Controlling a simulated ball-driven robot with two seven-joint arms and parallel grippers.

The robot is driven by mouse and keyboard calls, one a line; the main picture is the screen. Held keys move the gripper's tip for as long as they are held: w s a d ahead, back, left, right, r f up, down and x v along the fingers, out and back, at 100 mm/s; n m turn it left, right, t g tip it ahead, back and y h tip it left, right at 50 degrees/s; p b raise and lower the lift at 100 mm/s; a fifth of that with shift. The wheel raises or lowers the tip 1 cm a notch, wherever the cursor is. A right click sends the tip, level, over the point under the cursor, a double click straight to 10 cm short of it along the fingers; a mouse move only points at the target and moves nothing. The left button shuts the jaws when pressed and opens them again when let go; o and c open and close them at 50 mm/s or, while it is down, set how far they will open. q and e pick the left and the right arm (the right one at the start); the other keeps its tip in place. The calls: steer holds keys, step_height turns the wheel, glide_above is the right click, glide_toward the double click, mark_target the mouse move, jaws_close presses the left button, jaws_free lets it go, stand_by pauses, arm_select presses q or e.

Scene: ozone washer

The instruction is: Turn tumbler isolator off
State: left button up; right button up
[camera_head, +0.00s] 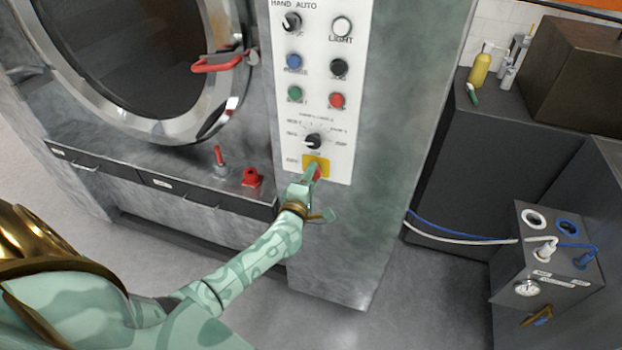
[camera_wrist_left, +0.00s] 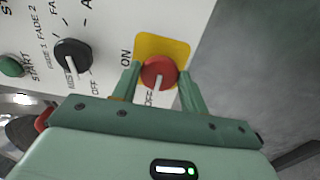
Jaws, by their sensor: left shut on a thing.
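The tumbler isolator is a red rotary knob (camera_wrist_left: 159,73) on a yellow square plate (camera_wrist_left: 176,46), low on the white control panel. In the head view the yellow plate (camera_head: 314,163) shows at the panel's bottom, with the knob mostly hidden by my gripper. My left gripper (camera_head: 312,180) reaches it from below. In the left wrist view its two green fingers (camera_wrist_left: 159,80) stand either side of the red knob and are shut on it. My right gripper is in neither view.
Above the isolator is a black selector knob (camera_head: 313,141), with several coloured buttons higher on the panel (camera_head: 350,100). Left are a round washer door with a red handle (camera_head: 216,64) and a red fitting (camera_head: 251,177) on the ledge. A grey box with hoses (camera_head: 550,260) stands right.

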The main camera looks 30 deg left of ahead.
arm_select(q)
steer(key=o, duration=0.9)
steer(key=v, duration=1.6)
steer(key=shift+s+d+p, duration=0.15)
steer(key=shift+s+p, duration=0.05)
steer(key=shift+p, duration=0.2)
